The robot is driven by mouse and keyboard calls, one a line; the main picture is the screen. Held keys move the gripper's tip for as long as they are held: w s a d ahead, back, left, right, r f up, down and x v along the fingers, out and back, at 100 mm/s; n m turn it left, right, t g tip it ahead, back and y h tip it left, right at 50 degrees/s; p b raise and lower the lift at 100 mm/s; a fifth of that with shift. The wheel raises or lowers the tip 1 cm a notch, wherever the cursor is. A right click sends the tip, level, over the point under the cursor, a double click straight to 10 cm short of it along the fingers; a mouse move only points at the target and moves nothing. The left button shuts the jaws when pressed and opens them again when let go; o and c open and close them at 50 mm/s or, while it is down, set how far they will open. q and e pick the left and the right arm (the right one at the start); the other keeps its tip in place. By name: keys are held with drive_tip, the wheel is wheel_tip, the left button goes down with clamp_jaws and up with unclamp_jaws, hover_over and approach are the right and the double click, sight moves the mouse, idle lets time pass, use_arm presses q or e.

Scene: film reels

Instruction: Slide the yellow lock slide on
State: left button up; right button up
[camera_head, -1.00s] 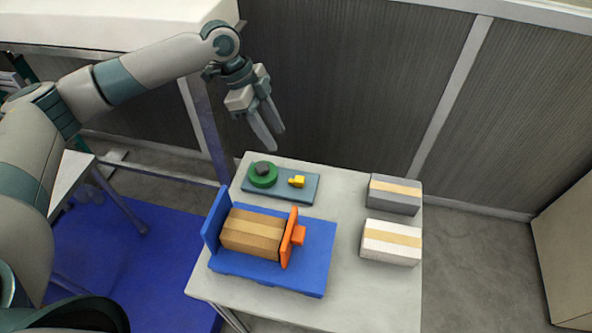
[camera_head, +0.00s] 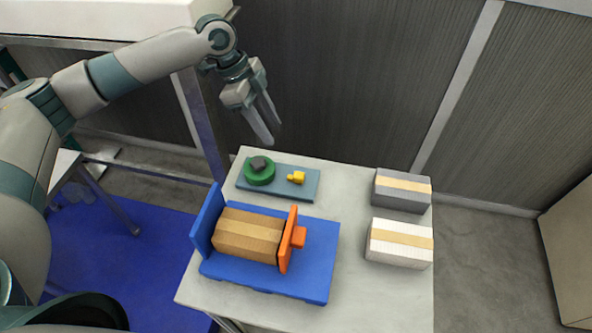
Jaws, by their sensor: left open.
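The small yellow lock slide (camera_head: 296,177) lies on a teal tray (camera_head: 309,190) at the back of the table, right of a green round part (camera_head: 259,172) with a dark knob. In front is a blue fixture (camera_head: 318,263) with an upright blue plate at its left. A brown box (camera_head: 247,236) lies on the fixture between that plate and an orange plate (camera_head: 288,240) with an orange block on its right side. My left gripper (camera_head: 264,134) is open and empty, pointing down behind the table's back edge, above and left of the yellow slide. My right gripper is not in view.
A grey box (camera_head: 401,191) and a white box (camera_head: 399,243), each with a tan band, stand at the table's right side. The table top (camera_head: 350,290) is bare at the front right. A dark panelled wall (camera_head: 345,80) rises behind the table.

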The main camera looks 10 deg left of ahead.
sight(298, 175)
use_arm(q)
drive_tip(key=p+x, duration=0.5)
drive_tip(key=x, duration=1.1)
drive_tip(key=shift+d+f, duration=0.3)
drive_tip(key=shift+f, duration=0.4)
